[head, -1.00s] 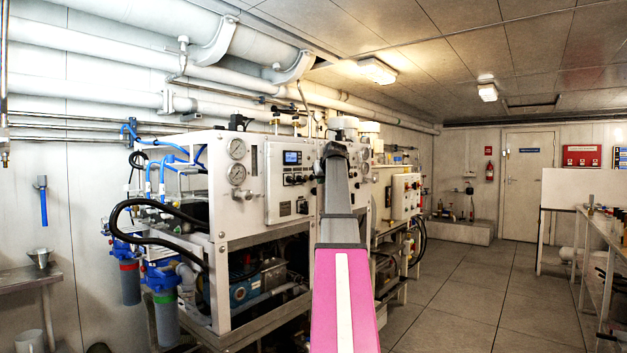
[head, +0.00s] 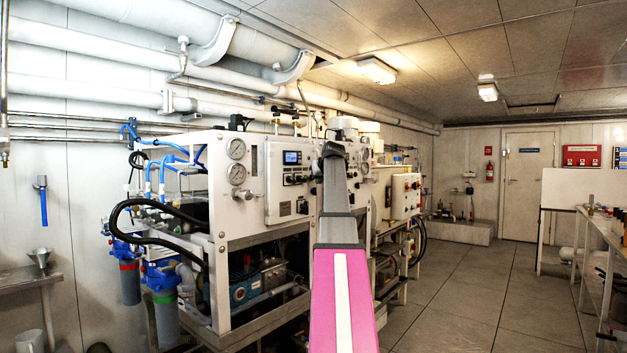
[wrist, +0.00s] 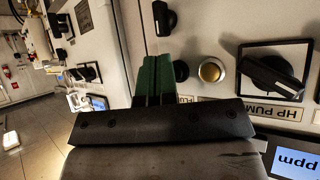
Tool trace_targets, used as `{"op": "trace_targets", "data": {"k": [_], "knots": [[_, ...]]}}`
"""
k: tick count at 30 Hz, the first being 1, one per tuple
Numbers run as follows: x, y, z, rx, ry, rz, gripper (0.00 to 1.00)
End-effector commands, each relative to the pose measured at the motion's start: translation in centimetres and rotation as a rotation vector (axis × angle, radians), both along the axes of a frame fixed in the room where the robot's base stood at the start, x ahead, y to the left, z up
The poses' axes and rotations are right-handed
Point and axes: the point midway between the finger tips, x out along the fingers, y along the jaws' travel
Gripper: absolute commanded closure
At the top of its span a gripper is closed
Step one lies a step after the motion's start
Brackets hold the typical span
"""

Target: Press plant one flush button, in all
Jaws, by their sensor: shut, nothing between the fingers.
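My gripper (wrist: 152,82) shows in the wrist view as two dark green fingers, shut together with nothing between them. The fingers reach over a pale control panel (wrist: 222,30). Just right of the fingertips is a small black round button or knob (wrist: 181,71), and beside it a round button with a brass-coloured face (wrist: 211,71). A label (wrist: 184,99) below them is partly hidden by my gripper; I cannot tell for sure which button is flush. I cannot tell whether the fingers touch the panel. In the head view, my arm hides the gripper and part of the white plant (head: 285,180).
In the wrist view, a black rotary switch (wrist: 270,76) above an "HP PUMP" label (wrist: 276,110) is to the right, with another black knob (wrist: 164,18) above. A blue "ppm" display (wrist: 295,160) is at lower right. Open floor (head: 465,290) lies right of the plant.

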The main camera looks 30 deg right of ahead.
Motion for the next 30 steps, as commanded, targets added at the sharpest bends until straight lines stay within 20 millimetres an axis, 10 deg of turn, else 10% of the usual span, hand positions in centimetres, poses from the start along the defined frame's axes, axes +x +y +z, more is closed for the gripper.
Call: {"op": "trace_targets", "data": {"k": [30], "knots": [[0.81, 0.34, 0.01, 0.001, 0.000, 0.001, 1.00]]}}
